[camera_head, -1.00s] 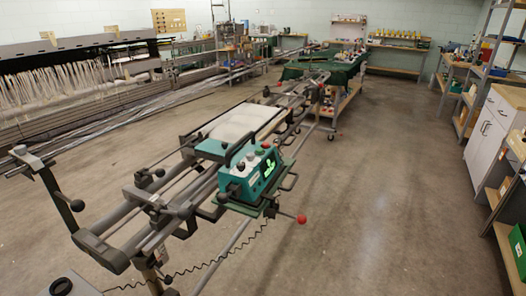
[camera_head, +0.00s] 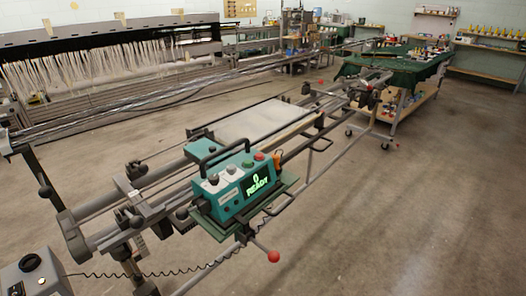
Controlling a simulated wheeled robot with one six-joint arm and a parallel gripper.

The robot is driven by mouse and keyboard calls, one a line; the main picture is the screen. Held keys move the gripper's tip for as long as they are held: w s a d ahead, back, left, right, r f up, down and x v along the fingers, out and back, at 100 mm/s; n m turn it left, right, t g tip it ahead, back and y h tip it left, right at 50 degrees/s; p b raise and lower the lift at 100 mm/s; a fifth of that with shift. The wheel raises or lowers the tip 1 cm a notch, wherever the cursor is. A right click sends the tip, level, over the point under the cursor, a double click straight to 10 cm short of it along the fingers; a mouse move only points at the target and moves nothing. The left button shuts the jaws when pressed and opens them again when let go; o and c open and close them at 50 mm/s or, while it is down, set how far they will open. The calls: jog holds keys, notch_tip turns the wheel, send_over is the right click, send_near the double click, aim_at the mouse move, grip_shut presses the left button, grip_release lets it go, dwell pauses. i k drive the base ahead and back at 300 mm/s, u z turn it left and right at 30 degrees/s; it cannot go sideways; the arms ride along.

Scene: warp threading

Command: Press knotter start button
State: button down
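The teal knotter unit (camera_head: 232,188) sits on a green plate on the long grey frame (camera_head: 150,195), near the middle of the head view. Its lit front display (camera_head: 257,184) shows a 0 and the word READY in green. On its top are a green button (camera_head: 248,164), a red button (camera_head: 259,156), and pale knobs (camera_head: 222,174) beside a black carry handle. I cannot read which control is labelled start. My gripper is not in view.
A red ball-ended lever (camera_head: 273,256) sticks out in front of the unit. A grey box with a black knob (camera_head: 33,275) stands at the lower left, with a coiled cable. A green-covered table (camera_head: 395,68) stands behind. The floor at right is clear.

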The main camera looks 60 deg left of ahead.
aim_at(248, 162)
jog(key=u, duration=0.55)
jog(key=i, duration=1.05)
jog(key=u, duration=1.5)
jog(key=i, duration=0.45)
jog(key=u, duration=0.4)
